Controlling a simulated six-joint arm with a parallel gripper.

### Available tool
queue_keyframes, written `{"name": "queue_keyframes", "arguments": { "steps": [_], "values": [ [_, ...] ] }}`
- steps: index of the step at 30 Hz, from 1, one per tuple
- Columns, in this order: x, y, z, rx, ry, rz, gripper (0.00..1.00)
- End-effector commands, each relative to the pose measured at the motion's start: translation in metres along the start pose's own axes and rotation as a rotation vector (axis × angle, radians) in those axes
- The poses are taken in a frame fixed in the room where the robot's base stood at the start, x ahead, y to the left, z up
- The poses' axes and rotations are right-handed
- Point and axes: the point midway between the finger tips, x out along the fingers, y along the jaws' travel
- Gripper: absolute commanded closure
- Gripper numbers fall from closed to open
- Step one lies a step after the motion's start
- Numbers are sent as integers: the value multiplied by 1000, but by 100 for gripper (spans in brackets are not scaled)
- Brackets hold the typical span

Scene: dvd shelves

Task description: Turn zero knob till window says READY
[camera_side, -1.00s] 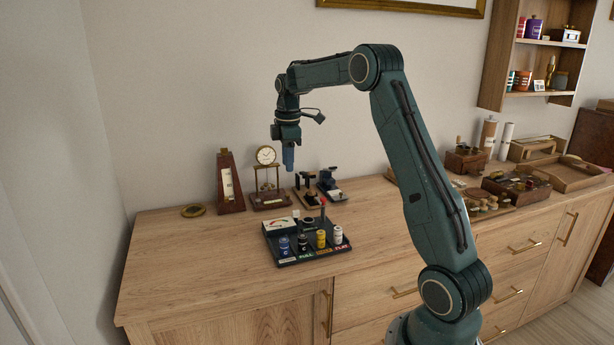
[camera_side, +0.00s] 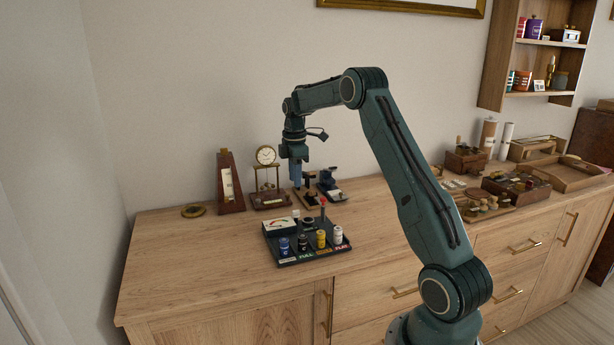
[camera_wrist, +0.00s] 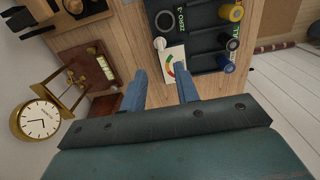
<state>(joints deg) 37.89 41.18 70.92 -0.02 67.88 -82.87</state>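A black tester board (camera_side: 290,262) lies on the cabinet top; its near edge bears FULL and FLAT labels. Its meter window (camera_side: 279,226) has a coloured arc and needle, also in the wrist view (camera_wrist: 172,62); I cannot read READY there. In the wrist view, a dark round ring (camera_wrist: 165,20) sits beside the word ZERO, with a small white round piece (camera_wrist: 160,43) between it and the meter. I cannot tell which is the zero knob. My gripper (camera_side: 296,184) is above and behind the board, apart from it. Its blue fingers (camera_wrist: 159,70) are apart and empty.
Several coloured cells, including a yellow one (camera_side: 321,239), stand on the board. A clock (camera_side: 266,156) on a stand and a metronome (camera_side: 229,184) stand behind left. A small wooden-based device (camera_side: 307,193) is close to my gripper.

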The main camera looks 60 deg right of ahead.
Motion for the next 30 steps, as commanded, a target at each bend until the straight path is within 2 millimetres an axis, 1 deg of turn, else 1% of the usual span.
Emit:
{"name": "queue_keyframes", "arguments": {
  "steps": [1, 12, 18, 24, 30],
  "values": [
    [8, -1, 0, 0, -1, -5, 69],
    [65, -1, 0, 0, 0, -4, 69],
    [91, -1, 0, 0, 0, -4, 69],
    [106, 0, 0, 0, 0, -2, 69],
    [109, 0, 0, 0, 1, 0, 69]
  ]
}}
